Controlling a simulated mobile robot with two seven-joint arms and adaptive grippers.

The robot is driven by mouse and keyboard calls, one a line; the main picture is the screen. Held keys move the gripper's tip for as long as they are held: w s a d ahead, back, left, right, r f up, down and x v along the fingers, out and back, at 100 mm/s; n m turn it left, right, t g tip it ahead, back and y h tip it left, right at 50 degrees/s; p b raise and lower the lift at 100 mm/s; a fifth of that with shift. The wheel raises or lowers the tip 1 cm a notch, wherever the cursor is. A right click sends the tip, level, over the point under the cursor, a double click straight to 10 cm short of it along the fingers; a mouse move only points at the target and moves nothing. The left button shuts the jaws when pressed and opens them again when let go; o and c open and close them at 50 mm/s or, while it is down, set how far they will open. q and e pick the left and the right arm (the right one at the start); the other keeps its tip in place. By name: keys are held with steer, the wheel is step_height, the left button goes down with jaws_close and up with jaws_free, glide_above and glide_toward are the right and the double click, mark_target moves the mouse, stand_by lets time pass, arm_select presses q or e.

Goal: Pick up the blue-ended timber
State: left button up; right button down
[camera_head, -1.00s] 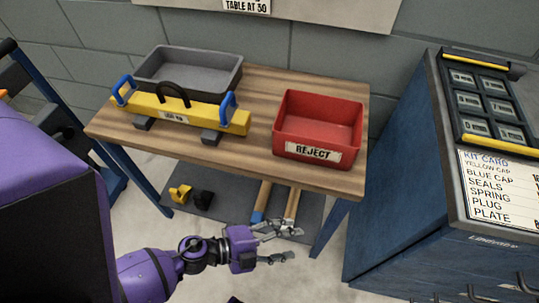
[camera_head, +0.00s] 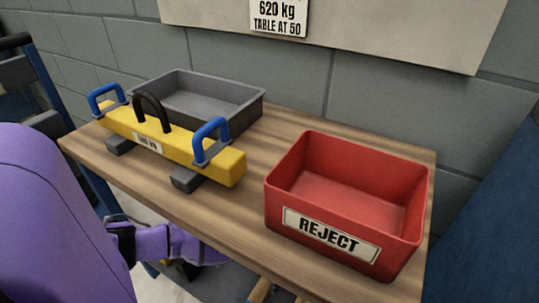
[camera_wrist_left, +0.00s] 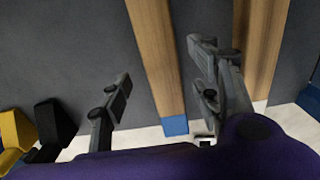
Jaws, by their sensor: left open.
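The blue-ended timber (camera_wrist_left: 153,55) lies on the dark floor mat in the left wrist view, its blue end (camera_wrist_left: 175,126) nearest me. My left gripper (camera_wrist_left: 161,66) is open, with one finger on each side of the timber in the picture; I cannot tell its height above it. A second timber (camera_wrist_left: 262,45) lies to the right, beyond the right finger. In the head view, short pieces of timber (camera_head: 260,291) show below the table's front edge, and my left gripper is hidden. My right gripper is in neither view.
The wooden table (camera_head: 245,205) carries a red REJECT bin (camera_head: 350,180), a yellow lifting beam (camera_head: 180,145) and a grey tray (camera_head: 225,110). Yellow and black pieces (camera_wrist_left: 50,125) lie left of my gripper. A blue cabinet (camera_head: 495,215) stands at the right.

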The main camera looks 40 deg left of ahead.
mark_target(267, 282)
arm_select(q)
steer(key=f+b, duration=0.1)
steer(key=f, duration=0.1)
steer(key=f+b, duration=0.1)
steer(key=f, duration=0.2)
steer(key=shift+w+d+b, duration=0.1)
steer(key=shift+w+b, duration=0.1)
steer(key=shift+b, duration=0.1)
steer(key=shift+f, duration=0.15)
steer(key=shift+c, duration=1)
steer(key=c, duration=1.1)
jaws_close()
